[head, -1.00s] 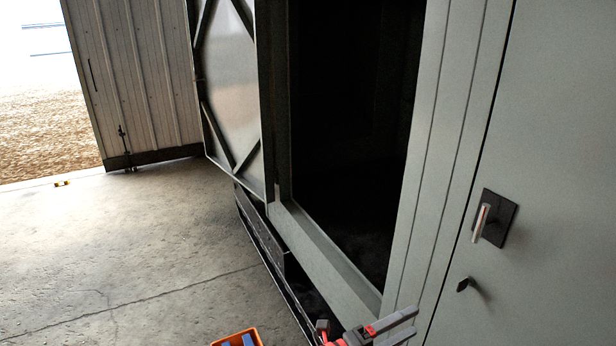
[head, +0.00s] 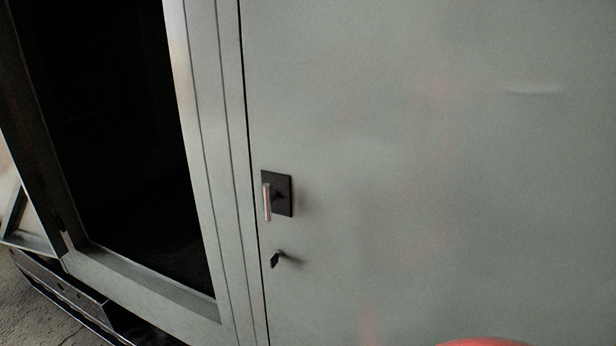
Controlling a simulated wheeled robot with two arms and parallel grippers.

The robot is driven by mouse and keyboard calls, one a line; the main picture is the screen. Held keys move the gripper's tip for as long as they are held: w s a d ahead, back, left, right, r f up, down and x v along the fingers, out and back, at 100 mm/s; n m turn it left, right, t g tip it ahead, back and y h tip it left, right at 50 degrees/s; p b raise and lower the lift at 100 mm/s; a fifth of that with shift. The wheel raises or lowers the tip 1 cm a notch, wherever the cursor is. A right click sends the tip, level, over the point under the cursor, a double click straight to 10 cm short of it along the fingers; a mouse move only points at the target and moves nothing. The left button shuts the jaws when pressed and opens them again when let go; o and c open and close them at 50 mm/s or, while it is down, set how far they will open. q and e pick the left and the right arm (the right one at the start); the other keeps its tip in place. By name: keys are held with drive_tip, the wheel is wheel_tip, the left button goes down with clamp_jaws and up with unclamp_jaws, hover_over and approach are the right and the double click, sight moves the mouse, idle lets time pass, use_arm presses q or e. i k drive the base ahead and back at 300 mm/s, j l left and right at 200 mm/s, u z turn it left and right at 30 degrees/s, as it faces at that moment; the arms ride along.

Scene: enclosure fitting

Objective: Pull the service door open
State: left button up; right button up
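The service door (head: 420,170) is a large flat grey-green panel that fills the right of the head view. Its left edge lies along the frame post with only a thin dark seam, so it looks closed. A handle (head: 267,202) with a pale grip stands on a black square plate near that edge. A small dark key or latch piece (head: 275,260) sits below it. Neither of my grippers shows in this view. A red rounded shape is cut off at the bottom edge; I cannot tell what it is.
Left of the post (head: 213,150) is a dark open doorway (head: 115,130) with a grey sill. Another door panel (head: 28,215) stands open at the far left. A dark base rail (head: 70,295) runs low along the enclosure, above a strip of concrete floor (head: 40,310).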

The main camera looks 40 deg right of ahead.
sight(440, 171)
drive_tip(key=z, duration=2.1)
